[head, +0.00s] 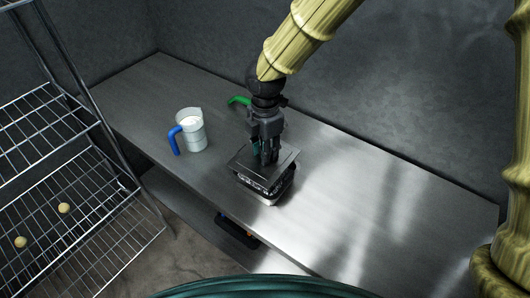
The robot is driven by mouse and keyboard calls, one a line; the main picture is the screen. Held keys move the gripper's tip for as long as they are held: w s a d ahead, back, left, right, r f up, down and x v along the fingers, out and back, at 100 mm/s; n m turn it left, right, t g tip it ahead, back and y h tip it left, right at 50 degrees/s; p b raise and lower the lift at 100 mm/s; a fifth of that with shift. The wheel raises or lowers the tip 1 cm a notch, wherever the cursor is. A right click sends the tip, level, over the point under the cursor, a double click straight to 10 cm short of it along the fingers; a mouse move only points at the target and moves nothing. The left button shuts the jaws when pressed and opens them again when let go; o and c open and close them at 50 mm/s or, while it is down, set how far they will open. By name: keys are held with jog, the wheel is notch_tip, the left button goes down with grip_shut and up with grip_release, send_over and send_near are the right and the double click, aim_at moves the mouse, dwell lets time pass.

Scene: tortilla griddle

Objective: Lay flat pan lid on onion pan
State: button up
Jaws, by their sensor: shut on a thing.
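The flat pan lid (284,166) is a dark, square metal plate at the middle of the steel counter. It lies over a squarish pan (264,195) whose pale lower side shows below it. Small whitish pieces show in the gap at the front, between lid and pan. I cannot tell whether the lid rests fully on the rim. My gripper (268,160) points down over the lid's middle and is shut on the lid's handle, which the fingers mostly hide.
A measuring jug (194,133) with a blue handle and white contents stands to the left. A green handle (239,100) shows behind my gripper. A wire rack (60,190) with round dough balls stands at the left. The counter's right part (370,215) is clear. A wall runs behind.

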jog(key=shift+w, duration=0.35)
notch_tip(320, 180, down, 4)
jog(key=shift+w+a+r+p, duration=0.1)
jog(key=shift+r+p, duration=0.1)
jog(key=shift+p, duration=0.7)
jog(key=shift+f, duration=0.55)
jog(key=o, duration=1.1)
jog(key=shift+r, duration=0.1)
